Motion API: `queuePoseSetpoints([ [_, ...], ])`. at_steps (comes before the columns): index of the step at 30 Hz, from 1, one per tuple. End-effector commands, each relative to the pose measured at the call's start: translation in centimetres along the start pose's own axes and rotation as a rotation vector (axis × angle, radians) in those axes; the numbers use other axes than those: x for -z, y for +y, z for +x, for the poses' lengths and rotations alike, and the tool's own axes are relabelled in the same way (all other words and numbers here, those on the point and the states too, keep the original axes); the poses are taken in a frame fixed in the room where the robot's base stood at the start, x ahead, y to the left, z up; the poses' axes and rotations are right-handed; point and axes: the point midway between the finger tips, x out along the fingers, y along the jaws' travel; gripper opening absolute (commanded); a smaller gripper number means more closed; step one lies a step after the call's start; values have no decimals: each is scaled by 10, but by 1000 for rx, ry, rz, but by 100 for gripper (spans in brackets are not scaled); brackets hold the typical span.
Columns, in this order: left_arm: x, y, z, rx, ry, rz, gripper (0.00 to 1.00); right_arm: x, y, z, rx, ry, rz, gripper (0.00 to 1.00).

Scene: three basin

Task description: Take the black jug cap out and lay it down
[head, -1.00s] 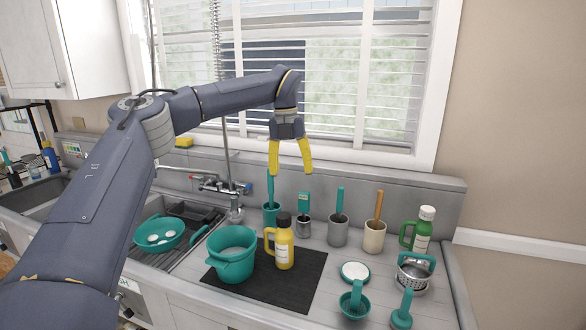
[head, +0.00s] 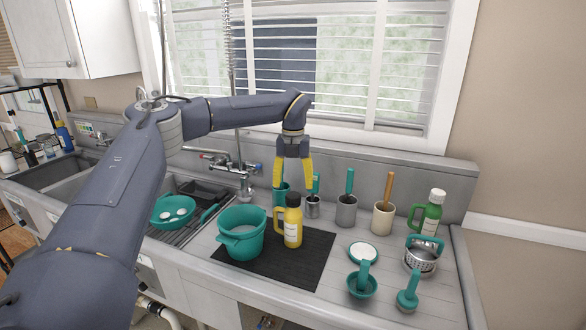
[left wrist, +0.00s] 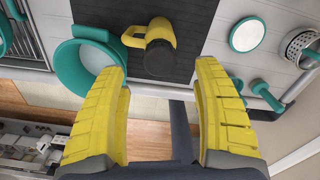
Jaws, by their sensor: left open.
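The yellow jug (head: 292,229) stands upright on the dark mat (head: 310,262), its handle to the left. The black jug cap (head: 293,200) sits on top of the jug. My left gripper (head: 293,186) is open and empty, pointing down above the cap, its fingers spread to either side. In the left wrist view the cap (left wrist: 160,58) shows between the two yellow fingertips of the left gripper (left wrist: 163,66), apart from them. My right gripper is not in view.
A teal pot (head: 241,240) stands close left of the jug. Behind are holders with utensils, including a grey cup (head: 346,212) and a cream cup (head: 383,219). A green jug (head: 430,216) and metal strainer (head: 421,260) stand at right. The mat's right part is clear.

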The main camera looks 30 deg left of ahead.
Motion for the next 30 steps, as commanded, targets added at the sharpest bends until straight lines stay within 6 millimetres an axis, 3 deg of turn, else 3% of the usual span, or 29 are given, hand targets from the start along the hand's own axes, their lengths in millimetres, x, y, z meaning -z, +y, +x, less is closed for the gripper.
queuePoseSetpoints([
  [6,1,0,33,0,2,0,68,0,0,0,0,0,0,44],
  [12,0,0,52,0,2,0,68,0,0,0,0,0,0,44],
  [30,0,0,62,1,1,-1,65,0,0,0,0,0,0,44],
])
